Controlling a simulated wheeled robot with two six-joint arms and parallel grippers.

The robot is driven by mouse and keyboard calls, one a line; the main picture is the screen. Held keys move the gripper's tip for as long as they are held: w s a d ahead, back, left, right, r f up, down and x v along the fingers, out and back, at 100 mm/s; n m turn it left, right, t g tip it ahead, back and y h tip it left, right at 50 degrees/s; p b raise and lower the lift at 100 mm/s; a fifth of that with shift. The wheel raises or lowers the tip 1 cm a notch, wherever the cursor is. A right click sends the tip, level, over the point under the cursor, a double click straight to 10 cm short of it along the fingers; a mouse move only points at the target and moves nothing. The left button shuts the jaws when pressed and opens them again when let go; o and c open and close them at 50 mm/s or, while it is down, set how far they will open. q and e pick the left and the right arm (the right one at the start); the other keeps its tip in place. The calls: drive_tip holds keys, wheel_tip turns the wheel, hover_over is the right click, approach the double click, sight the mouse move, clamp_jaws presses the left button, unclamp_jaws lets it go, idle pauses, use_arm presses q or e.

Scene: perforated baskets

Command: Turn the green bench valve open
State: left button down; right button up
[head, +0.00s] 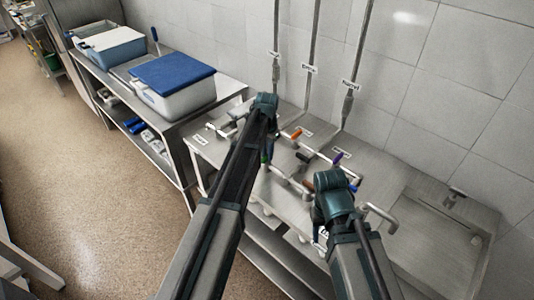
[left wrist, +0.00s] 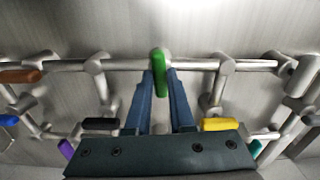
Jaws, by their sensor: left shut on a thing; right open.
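The green valve handle (left wrist: 158,62) stands in the middle of the left wrist view, on a metal pipe (left wrist: 195,64) that runs across the bench. My left gripper (left wrist: 161,84) is shut on this handle, with one finger on each side of it. In the head view my left gripper (head: 266,152) reaches down to the bench, and my own arm hides most of the handle there. My right gripper (head: 319,228) is open over the front part of the bench, apart from the green handle; its fingertips are partly hidden.
Other handles stand close by: brown (left wrist: 20,76), black (left wrist: 100,124), yellow (left wrist: 220,124), purple (left wrist: 66,149) and teal (left wrist: 255,148). An orange handle (head: 297,134) shows behind. Upright pipes (head: 313,50) rise along the wall. A sink (head: 440,240) lies at right; a blue-lidded box (head: 172,72) stands left.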

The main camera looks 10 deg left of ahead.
use_arm(q)
drive_tip(key=n, duration=1.3)
drive_tip(key=shift+n, duration=2.1)
drive_tip(key=c, duration=0.8)
unclamp_jaws()
drive_tip(key=shift+r, duration=0.15)
